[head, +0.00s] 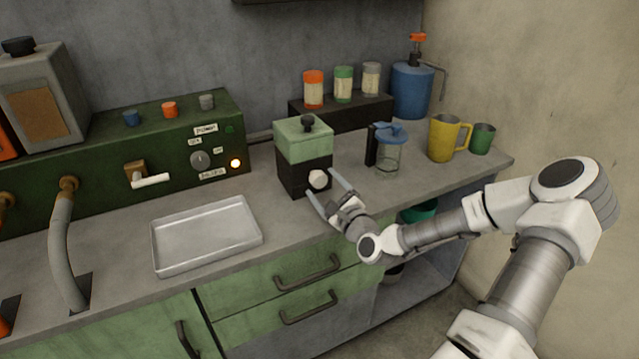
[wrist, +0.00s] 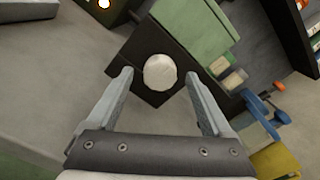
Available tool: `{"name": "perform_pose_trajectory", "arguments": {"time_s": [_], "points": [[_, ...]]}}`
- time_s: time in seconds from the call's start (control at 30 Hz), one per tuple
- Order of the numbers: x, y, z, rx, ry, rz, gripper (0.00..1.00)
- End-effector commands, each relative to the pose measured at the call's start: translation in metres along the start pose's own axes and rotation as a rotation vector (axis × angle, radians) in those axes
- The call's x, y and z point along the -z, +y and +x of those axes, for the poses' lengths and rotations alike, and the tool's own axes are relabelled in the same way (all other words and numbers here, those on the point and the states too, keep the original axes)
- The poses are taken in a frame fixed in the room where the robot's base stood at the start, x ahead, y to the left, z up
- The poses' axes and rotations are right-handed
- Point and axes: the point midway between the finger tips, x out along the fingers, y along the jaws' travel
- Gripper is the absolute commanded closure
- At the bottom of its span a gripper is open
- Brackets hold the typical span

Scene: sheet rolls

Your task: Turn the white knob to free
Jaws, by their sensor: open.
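The white knob (head: 318,179) is on the lower front face of a small box (head: 303,157) with a black body and a green top, standing on the counter. In the wrist view the knob (wrist: 160,72) shows as a round pale shape between and just beyond the fingertips. My gripper (head: 327,191) is open in front of the box, with one finger on each side of the knob's line. In the wrist view my gripper (wrist: 160,82) is empty, and I see no contact with the knob. No mark of the knob's setting is readable.
A metal tray (head: 206,235) lies left of the box. A glass jar with a blue lid (head: 388,150), a yellow jug (head: 446,137) and a green mug (head: 482,138) stand to the right. A green control panel (head: 110,150) is behind left. The counter's front edge is close.

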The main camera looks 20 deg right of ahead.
Motion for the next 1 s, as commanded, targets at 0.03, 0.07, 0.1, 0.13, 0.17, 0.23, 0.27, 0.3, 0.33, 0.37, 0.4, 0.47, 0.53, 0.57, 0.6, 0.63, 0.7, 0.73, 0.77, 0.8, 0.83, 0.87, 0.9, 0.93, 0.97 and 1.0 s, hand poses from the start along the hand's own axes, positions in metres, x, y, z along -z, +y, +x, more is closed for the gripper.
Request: {"name": "perform_pose_trajectory", "arguments": {"time_s": [0.03,0.07,0.1,0.13,0.17,0.23,0.27,0.3,0.33,0.37,0.4,0.47,0.53,0.57,0.6,0.63,0.7,0.73,0.77,0.8,0.83,0.87,0.9,0.93,0.97,1.0], "points": [[0.000,0.001,0.008,0.000,-0.002,-0.002,0.16],[0.000,0.001,0.012,0.000,-0.002,-0.002,0.16],[0.000,0.000,0.016,0.000,-0.001,-0.001,0.16],[0.000,0.000,0.019,0.000,-0.001,-0.001,0.16],[0.000,0.000,0.021,0.000,-0.001,0.000,0.16],[0.000,0.000,0.025,0.000,0.000,0.000,0.16],[0.000,0.000,0.026,0.000,-0.001,0.000,0.16],[0.000,0.000,0.027,-0.001,0.000,0.000,0.16],[0.000,0.000,0.027,-0.001,0.000,0.000,0.16],[0.000,0.000,0.028,-0.001,0.000,0.000,0.16],[0.000,0.000,0.028,-0.001,0.000,0.000,0.16],[0.000,0.000,0.028,-0.001,0.000,0.000,0.16],[0.000,0.000,0.027,0.000,0.000,0.000,0.16],[0.000,0.000,0.027,0.000,0.000,0.000,0.17],[0.000,0.000,0.027,0.000,0.000,0.000,0.24],[0.000,0.000,0.027,0.000,0.000,0.000,0.30],[0.000,0.000,0.027,0.000,0.000,0.000,0.43],[0.000,0.000,0.027,0.000,0.000,0.000,0.48],[0.000,0.000,0.027,0.000,0.000,0.000,0.53],[0.000,0.000,0.027,0.000,0.000,0.000,0.60],[0.000,0.000,0.027,0.000,0.000,0.000,0.66],[0.000,0.000,0.027,0.000,0.000,0.000,0.71],[0.000,0.000,0.027,0.000,0.000,0.000,0.79],[0.000,0.000,0.027,0.000,0.000,0.000,0.84],[0.000,0.000,0.027,0.000,0.000,0.000,0.89],[0.000,0.000,0.027,0.000,0.000,0.000,0.96]]}}
